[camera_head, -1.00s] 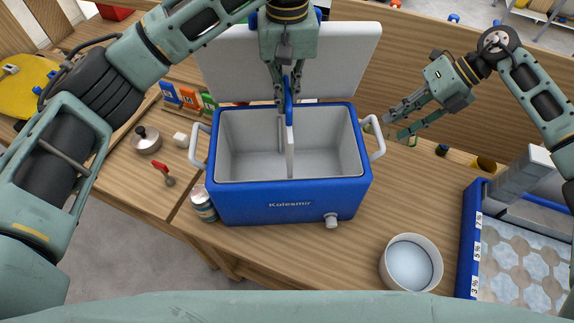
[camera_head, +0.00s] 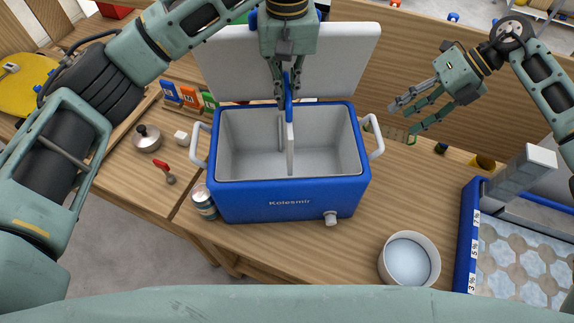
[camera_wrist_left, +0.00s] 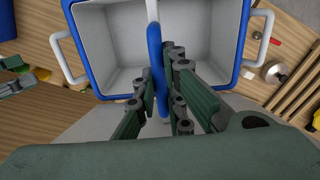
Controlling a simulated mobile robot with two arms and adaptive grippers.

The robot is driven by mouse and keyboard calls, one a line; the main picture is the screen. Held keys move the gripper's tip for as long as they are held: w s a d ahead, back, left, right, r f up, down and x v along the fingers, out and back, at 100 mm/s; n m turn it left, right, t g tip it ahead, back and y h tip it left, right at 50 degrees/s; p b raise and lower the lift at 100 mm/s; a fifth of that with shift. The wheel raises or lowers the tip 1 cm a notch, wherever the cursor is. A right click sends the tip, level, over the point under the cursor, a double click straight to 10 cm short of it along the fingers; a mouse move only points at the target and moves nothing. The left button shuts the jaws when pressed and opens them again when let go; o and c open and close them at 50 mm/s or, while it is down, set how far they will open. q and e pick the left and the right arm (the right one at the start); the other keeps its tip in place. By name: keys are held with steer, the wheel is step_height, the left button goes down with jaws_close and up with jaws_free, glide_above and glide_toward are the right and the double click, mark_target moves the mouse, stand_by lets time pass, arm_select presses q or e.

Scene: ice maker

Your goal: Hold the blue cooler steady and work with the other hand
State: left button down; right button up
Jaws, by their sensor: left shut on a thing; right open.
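The blue cooler (camera_head: 290,200) stands on the wooden table, with its white lid tilted open behind it. It also shows in the left wrist view (camera_wrist_left: 90,60).
A white round bowl (camera_head: 409,262) stands right of the cooler, beside a blue-framed ice tray machine (camera_head: 467,240). A can (camera_head: 203,203) stands close at the cooler's left front. A lidded pot (camera_head: 147,140) and a red-handled tool (camera_head: 165,170) lie further left.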

steer(key=shift+r, duration=0.1)
steer(key=v, duration=1.1)
steer(key=shift+d+r, duration=0.3)
